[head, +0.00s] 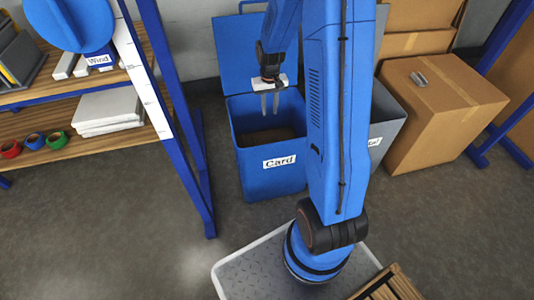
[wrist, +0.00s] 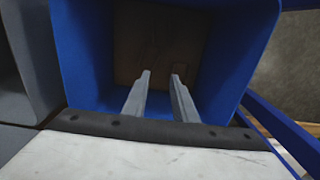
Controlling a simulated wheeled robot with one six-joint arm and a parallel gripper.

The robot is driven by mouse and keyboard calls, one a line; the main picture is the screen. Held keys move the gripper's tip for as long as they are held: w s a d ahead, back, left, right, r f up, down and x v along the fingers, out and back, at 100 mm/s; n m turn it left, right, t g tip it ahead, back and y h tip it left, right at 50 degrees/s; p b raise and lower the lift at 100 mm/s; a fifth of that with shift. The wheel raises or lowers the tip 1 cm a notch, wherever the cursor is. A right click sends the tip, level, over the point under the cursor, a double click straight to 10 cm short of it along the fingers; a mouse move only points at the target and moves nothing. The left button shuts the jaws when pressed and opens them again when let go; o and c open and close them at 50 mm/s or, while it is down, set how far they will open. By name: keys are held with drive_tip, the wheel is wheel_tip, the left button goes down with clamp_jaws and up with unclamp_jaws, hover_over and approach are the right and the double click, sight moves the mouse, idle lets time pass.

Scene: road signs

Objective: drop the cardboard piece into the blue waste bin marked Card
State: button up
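The blue waste bin marked Card (head: 262,178) stands on the floor with its lid raised at the back. In the wrist view the bin (wrist: 85,55) surrounds my fingers' far ends. My gripper (head: 270,112) hangs over the bin's opening, fingers pointing down into it. In the wrist view the gripper (wrist: 161,77) has its two fingers apart with nothing between them. A flat brown surface that looks like cardboard (head: 270,136) lies inside at the bottom of the bin. It also shows in the wrist view (wrist: 150,45); I cannot tell whether it is one piece.
A grey bin (head: 384,128) with a partly hidden label stands right beside the Card bin. A large cardboard box (head: 440,115) with a small grey object on top is further right. A blue-framed shelf (head: 190,130) stands close on the left. The floor in front is clear.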

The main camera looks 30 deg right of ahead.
wheel_tip(320, 180, up, 17)
drive_tip(key=shift+r, duration=0.2)
idle(0.4)
idle(0.3)
